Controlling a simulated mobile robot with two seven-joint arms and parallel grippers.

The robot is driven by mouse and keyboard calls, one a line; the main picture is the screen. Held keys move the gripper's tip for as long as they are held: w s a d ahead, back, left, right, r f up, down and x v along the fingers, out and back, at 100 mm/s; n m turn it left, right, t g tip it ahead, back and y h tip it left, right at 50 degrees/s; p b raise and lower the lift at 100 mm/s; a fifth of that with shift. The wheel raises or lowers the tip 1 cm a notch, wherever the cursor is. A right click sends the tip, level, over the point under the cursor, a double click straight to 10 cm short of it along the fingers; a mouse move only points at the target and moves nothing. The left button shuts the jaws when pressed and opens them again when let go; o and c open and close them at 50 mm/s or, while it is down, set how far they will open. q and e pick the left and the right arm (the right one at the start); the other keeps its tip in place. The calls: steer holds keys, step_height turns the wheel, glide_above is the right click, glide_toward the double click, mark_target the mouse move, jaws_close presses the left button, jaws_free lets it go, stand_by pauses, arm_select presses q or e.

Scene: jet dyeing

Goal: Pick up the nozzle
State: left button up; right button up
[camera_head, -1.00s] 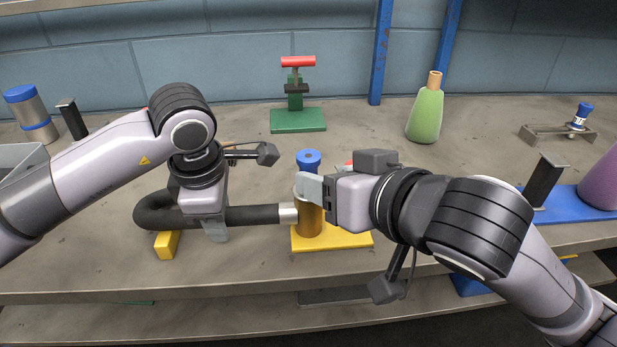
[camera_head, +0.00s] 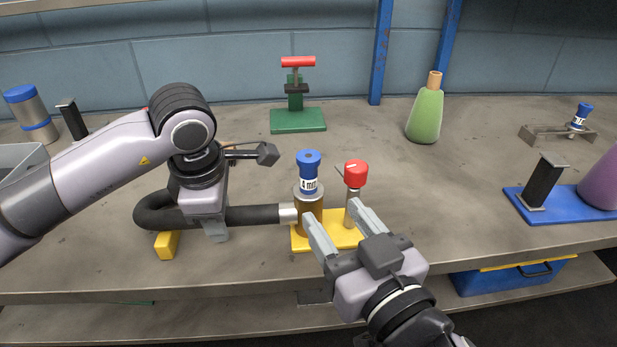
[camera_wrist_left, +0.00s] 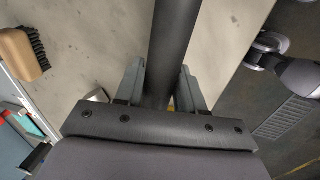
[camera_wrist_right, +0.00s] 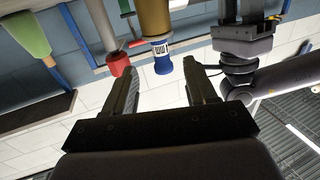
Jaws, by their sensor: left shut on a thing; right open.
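A blue-topped nozzle (camera_head: 308,172) with a white label, which seems to read "4 mm", stands upright in a brass cylinder (camera_head: 311,215) on a yellow base (camera_head: 338,240). It also shows in the right wrist view (camera_wrist_right: 161,60). My right gripper (camera_head: 336,216) is open and empty, in front of the cylinder and the red knob, its fingers pointing toward them. My left gripper (camera_head: 213,228) is shut on the black hose (camera_head: 255,214), which also shows between its fingers in the left wrist view (camera_wrist_left: 172,50). The hose's metal end (camera_head: 288,214) meets the cylinder's left side.
A red knob (camera_head: 355,174) stands right of the nozzle. Another blue-topped piece (camera_head: 582,113) sits on a metal block at far right. A green clamp stand (camera_head: 298,119) and a green cone (camera_head: 426,115) stand behind. The bench between them is clear.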

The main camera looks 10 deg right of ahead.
mark_target(303, 171)
steer(key=x, duration=1.1)
steer(key=shift+w+a, duration=0.1)
steer(key=shift+w, duration=0.2)
jaws_close()
